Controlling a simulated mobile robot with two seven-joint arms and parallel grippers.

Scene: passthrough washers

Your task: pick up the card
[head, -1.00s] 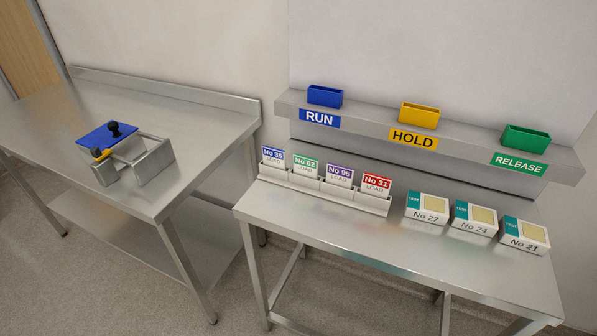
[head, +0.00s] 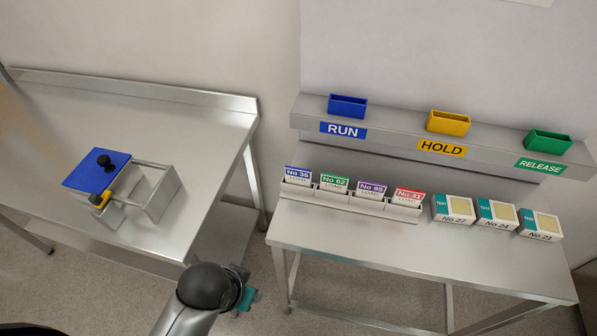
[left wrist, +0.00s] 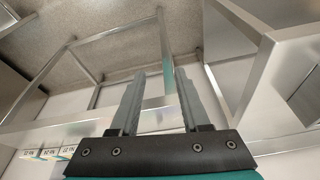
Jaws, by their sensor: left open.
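Several load cards stand in slots of a grey card rack (head: 350,204) on the right table: a blue-topped No 35 card (head: 297,176), a green-topped No 62 card (head: 334,182), a purple-topped No 95 card (head: 372,189) and a red-topped No 31 card (head: 408,197). Which card is meant cannot be told. My left gripper (head: 252,296) is low between the two tables, in front of the rack and well apart from it. In the left wrist view its two fingers (left wrist: 158,100) are spread with nothing between them. My right gripper is not in view.
Three TEST boxes (head: 497,214) stand right of the rack. A shelf behind carries blue RUN (head: 347,106), yellow HOLD (head: 449,122) and green RELEASE (head: 547,141) holders. The left table holds a metal box with a blue lid (head: 97,171). The right table's front is clear.

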